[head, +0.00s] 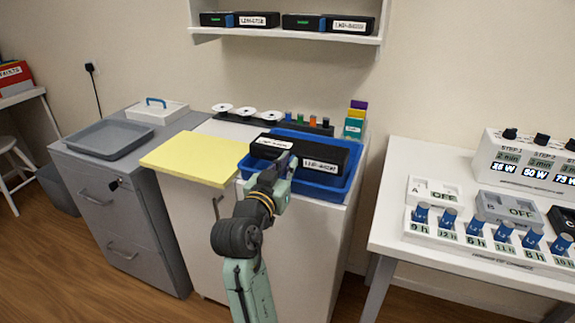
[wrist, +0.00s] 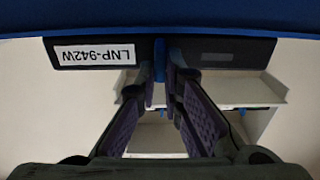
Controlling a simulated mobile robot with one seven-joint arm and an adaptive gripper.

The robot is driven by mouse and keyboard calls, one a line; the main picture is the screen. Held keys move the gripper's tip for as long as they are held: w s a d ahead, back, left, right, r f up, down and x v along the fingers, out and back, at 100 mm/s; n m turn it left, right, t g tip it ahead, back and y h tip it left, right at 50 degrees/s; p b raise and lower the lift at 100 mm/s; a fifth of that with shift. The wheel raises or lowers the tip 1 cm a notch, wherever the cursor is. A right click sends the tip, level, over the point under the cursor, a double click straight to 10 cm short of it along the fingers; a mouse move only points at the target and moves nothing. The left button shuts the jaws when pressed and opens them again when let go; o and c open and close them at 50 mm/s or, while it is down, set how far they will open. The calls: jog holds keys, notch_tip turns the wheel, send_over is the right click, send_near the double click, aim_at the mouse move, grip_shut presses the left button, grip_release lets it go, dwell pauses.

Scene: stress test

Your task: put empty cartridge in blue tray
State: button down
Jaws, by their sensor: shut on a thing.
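The black cartridge (head: 324,154) has a white label on its front and a pale label on top. In the wrist view the label reads LNP-942W upside down (wrist: 95,56), and the small display panel on the cartridge's other half is dark. My gripper (head: 283,168) is shut on the blue tab at the middle of the cartridge's front; its fingers show in the wrist view (wrist: 168,90). The cartridge is over or in the blue tray (head: 318,193) on the white cabinet. I cannot tell whether it touches the tray floor.
A yellow board (head: 195,160) lies left of the tray. A rack of spools and small coloured bottles (head: 270,120) stands behind it. A wall shelf (head: 290,34) holds black cartridges with green displays. A grey tray (head: 108,139) sits on the grey cabinet, and a device table (head: 400,235) stands right.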

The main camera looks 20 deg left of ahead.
jog(key=shift+f+b, duration=0.35)
jog(key=shift+f, duration=0.15)
jog(key=c, duration=1.7)
grip_release()
